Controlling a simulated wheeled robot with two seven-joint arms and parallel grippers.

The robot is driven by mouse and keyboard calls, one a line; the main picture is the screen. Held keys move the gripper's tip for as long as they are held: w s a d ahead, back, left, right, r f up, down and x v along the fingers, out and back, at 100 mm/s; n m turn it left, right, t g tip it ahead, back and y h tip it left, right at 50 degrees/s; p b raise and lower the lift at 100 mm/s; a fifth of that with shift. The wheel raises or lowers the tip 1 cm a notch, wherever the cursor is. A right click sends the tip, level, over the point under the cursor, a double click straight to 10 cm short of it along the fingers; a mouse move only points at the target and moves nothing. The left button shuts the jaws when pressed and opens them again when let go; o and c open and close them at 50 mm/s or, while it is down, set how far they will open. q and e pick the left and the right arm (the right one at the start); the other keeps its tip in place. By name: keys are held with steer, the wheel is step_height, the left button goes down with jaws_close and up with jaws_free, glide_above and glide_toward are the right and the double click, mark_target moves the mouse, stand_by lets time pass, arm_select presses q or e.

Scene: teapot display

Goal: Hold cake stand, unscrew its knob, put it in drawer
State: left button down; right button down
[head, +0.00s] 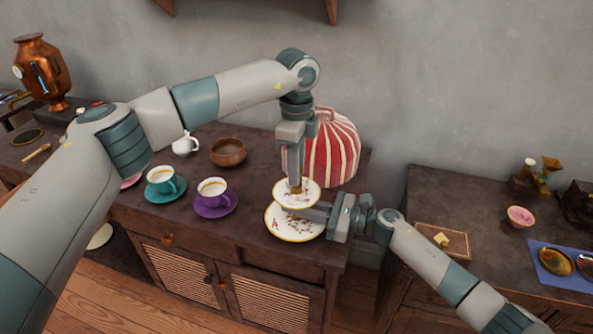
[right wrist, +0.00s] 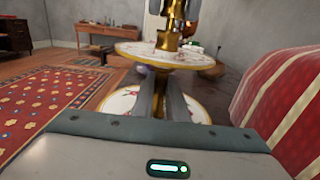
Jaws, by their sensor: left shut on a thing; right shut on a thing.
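The two-tier cake stand (head: 295,226) has white flowered plates with gold rims and stands near the front right of the dark cabinet top. My left gripper (head: 295,188) points down from above and is shut on the stand's knob, over the upper plate. The knob is mostly hidden by the fingers in the head view; in the right wrist view a gold knob (right wrist: 168,40) rises above the upper plate (right wrist: 165,55). My right gripper (head: 318,212) comes from the right and is shut on the stand between the two plates. A cabinet drawer front (head: 165,240) with a round knob appears closed.
A red-and-white striped tea cosy (head: 338,150) stands close behind the stand. A purple cup (head: 212,188), a teal cup (head: 162,178) and a brown bowl (head: 228,152) are to the left. A second cabinet (head: 440,195) is at right, beyond a gap.

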arm_select(q)
steer(key=shift+r, duration=0.3)
steer(key=shift+r, duration=0.35)
steer(key=shift+r, duration=0.15)
steer(key=shift+r, duration=1.9)
arm_select(e)
steer(key=c, duration=1.7)
jaws_free()
steer(key=shift+o, duration=0.2)
steer(key=shift+d, duration=0.1)
steer(key=shift+v, duration=3.7)
